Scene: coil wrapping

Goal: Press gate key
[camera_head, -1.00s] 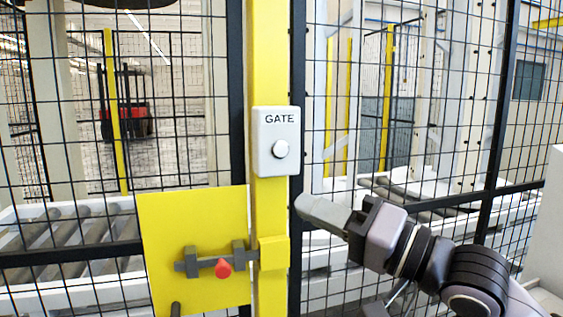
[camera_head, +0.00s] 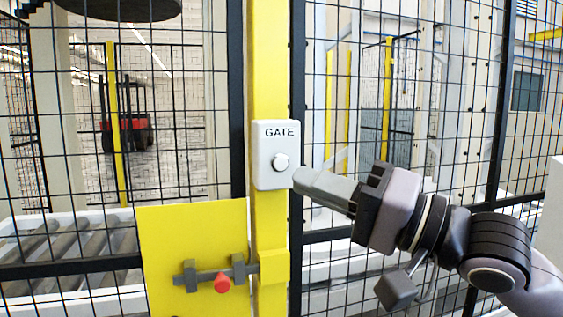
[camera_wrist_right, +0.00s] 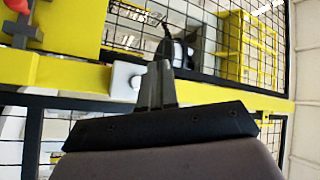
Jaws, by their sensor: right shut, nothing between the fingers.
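The gate key is a round white button (camera_head: 281,162) on a pale box marked GATE (camera_head: 279,132), fixed to a yellow post (camera_head: 268,75). My right gripper (camera_head: 299,177) is shut and empty, its fingertips just right of the box and a little below the button's height. Whether the tips touch the box edge I cannot tell. In the right wrist view the shut fingers (camera_wrist_right: 160,75) point up beside the box (camera_wrist_right: 123,82) on the yellow post (camera_wrist_right: 60,75). My left gripper is out of view.
A yellow plate (camera_head: 190,240) with a grey bolt and red knob (camera_head: 222,282) is left of the post, below the box. Black wire mesh fence (camera_head: 450,100) spans both sides. Roller conveyors (camera_head: 70,245) stand behind it.

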